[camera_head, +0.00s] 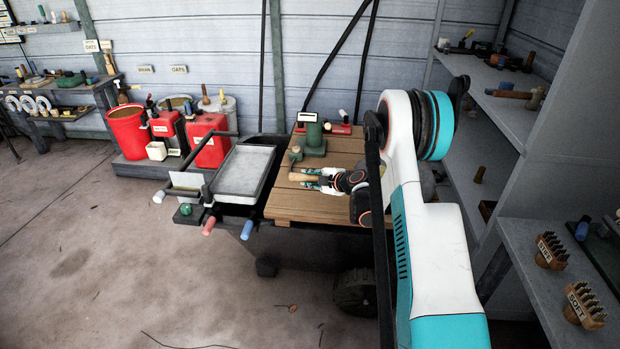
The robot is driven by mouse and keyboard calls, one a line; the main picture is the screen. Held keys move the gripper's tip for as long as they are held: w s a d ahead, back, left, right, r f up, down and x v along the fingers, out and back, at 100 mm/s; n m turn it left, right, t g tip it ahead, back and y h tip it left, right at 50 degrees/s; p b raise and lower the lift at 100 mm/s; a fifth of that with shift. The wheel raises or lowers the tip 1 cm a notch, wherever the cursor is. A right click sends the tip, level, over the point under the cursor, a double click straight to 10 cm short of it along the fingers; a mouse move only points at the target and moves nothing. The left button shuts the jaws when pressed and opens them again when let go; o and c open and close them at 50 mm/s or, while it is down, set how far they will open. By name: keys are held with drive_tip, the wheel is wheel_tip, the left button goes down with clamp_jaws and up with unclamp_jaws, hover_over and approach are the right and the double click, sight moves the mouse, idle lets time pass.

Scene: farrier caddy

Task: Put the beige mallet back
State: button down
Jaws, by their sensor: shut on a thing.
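My gripper (313,179) is low over the wooden plank top (300,207) and points left. The rest of the mallet is hidden by my fingers and wrist. I cannot tell whether the mallet touches the planks. A caddy with a grey tray (244,171) stands just left of the planks. Coloured handles stick out at its front: a red one (209,226), a blue one (247,229) and a whitish one (159,197).
A green tool (314,139) and a small olive-green item (295,154) stand on the planks behind my gripper. Red bins (128,129) and canisters stand at the back left. Grey shelves (498,108) hold tools at the right. The floor at front left is mostly clear.

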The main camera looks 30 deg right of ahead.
wheel_tip(320, 180, down, 3)
drive_tip(key=b, duration=0.3)
drive_tip(key=shift+f, duration=1.45)
drive_tip(key=shift+f, duration=0.5)
drive_tip(key=c, duration=1.2)
unclamp_jaws()
drive_tip(key=shift+c, duration=0.2)
drive_tip(key=v, duration=1.2)
drive_tip(key=shift+s+d, duration=0.1)
